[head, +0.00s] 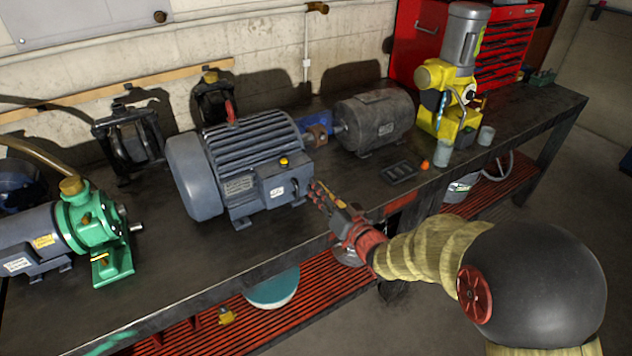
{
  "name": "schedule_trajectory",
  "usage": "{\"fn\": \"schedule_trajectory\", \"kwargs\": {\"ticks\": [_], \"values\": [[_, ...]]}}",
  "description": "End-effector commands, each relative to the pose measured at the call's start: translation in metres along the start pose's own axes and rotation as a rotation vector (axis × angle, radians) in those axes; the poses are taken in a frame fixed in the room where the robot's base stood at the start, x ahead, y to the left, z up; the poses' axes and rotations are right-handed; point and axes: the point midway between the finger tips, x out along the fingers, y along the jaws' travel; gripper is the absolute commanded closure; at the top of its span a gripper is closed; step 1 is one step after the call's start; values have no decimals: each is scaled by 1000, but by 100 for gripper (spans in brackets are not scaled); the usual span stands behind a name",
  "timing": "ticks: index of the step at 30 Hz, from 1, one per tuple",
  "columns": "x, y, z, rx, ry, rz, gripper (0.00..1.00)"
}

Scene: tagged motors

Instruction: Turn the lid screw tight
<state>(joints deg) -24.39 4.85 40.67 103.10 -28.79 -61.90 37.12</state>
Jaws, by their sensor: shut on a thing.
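A large grey finned motor (245,160) stands on the dark bench left of centre. A grey terminal box (284,186) on its near side carries a pale label and a small yellow knob (284,161) on top. My gripper (314,189) comes in from the lower right. Its fingertips are at the right edge of the terminal box, shut on what appears to be the lid screw. The screw is too small and too hidden by the fingers to make out, and how far in it sits cannot be told.
A green pump (95,235) stands at left. A dark grey motor (375,122), a yellow machine (446,100), a small black tray (399,172) and an orange ball (424,165) are to the right. A red tool chest (415,35) is behind. The bench's front strip (200,275) is mostly clear.

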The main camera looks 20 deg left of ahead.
Motion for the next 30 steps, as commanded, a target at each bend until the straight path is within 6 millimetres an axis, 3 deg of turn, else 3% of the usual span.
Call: {"fn": "schedule_trajectory", "kwargs": {"ticks": [21, 30], "values": [[0, -1, 0, 492, -3, 1, 99], [0, 0, 2, 569, -3, 1, 99]]}}
